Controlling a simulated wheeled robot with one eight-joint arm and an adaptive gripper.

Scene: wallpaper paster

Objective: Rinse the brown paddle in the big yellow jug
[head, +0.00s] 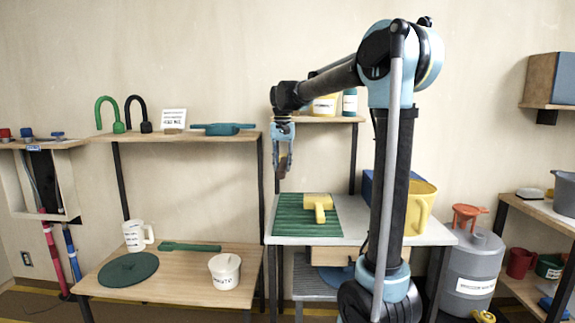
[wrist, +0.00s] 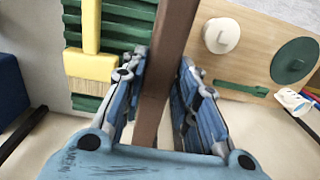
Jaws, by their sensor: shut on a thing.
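My gripper (head: 284,152) is raised in the air in the head view, in front of the wall and above the left edge of the white table. It is shut on the brown paddle (wrist: 164,75), which shows as a long brown bar between the fingers in the wrist view. In the head view only a small brown part of the paddle (head: 283,167) shows. The big yellow jug (head: 424,202) stands on the white table to the right, partly hidden behind my arm. Its inside cannot be seen. Paddle and jug are well apart.
A yellow brush (head: 318,204) lies on a green ribbed mat (head: 295,226) on the white table (head: 418,236). A blue box stands behind the arm. A shelf (head: 343,119) with a yellow tub (head: 325,105) is behind the gripper. The low wooden table (head: 190,267) holds a white tub (head: 225,274).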

